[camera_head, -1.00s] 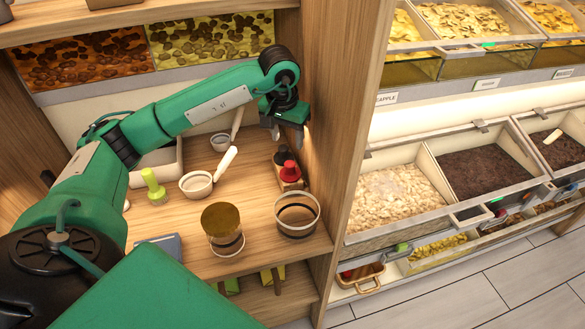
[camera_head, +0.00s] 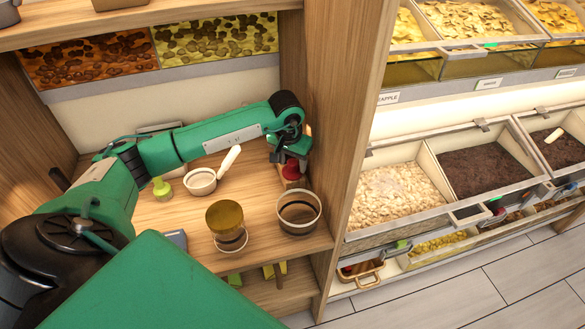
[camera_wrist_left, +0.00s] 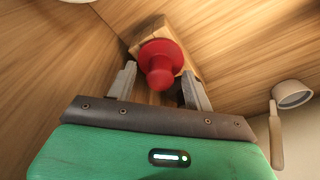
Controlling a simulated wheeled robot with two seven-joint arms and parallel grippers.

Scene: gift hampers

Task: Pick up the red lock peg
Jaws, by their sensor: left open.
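The red lock peg (camera_head: 291,171) stands on a small wooden block (camera_head: 289,184) near the right wall of the shelf. In the left wrist view the red lock peg (camera_wrist_left: 160,66) has a wide flange and a rounded knob. It sits between the two fingers of my left gripper (camera_wrist_left: 158,88), with a gap on each side. My left gripper (camera_head: 290,165) is open over the peg and hides part of it in the head view. My right gripper is not in view.
The wooden side wall (camera_head: 345,130) is close on the right.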

